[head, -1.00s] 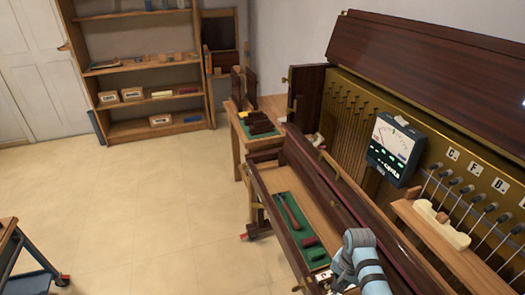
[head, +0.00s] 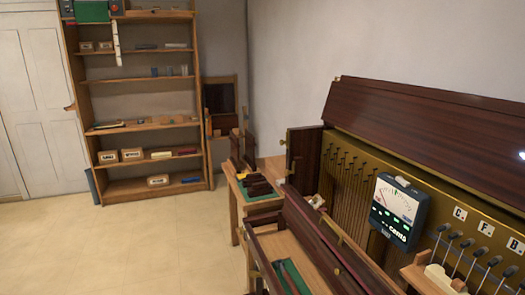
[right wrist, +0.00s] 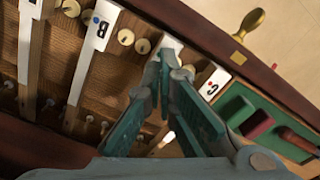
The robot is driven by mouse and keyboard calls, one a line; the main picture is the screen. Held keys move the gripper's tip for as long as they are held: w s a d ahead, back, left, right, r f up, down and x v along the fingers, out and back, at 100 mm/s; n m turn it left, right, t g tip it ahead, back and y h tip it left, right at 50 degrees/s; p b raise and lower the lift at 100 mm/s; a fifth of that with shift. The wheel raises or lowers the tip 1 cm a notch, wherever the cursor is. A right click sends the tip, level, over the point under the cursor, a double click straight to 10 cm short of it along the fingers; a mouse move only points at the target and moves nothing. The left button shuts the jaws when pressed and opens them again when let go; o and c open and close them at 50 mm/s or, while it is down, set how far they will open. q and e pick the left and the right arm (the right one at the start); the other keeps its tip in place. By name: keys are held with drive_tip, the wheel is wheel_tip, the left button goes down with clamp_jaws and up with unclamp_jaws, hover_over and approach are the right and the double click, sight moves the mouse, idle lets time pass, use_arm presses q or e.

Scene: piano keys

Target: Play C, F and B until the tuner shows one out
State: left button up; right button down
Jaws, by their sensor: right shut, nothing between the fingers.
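The tuner (head: 398,212), a dark box with a pale dial and lit green marks, hangs on the piano's gold frame; its reading is too small to tell. Plates marked C (head: 459,214), F (head: 486,228) and B (head: 515,244) are on the frame at right. In the right wrist view, my right gripper (right wrist: 165,60) is shut and empty, its tips over a white key between the B key (right wrist: 97,22) and the red-marked C key (right wrist: 213,84). The tips hide that key's mark, and I cannot tell whether they touch it. My left gripper is not in view.
A green-lined tray (right wrist: 270,128) with a red block and a wooden-handled tool lies beside the keys. A dark wooden rail (right wrist: 215,40) with a brass knob borders them. A shelf (head: 150,128) stands at the back left; the floor before it is clear.

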idle(0.3)
drive_tip(key=shift+f+b, duration=0.9)
drive_tip(key=shift+f, duration=0.35)
wheel_tip(320, 180, up, 10)
drive_tip(key=p, duration=1)
drive_tip(key=shift+r, duration=0.1)
idle(2.1)
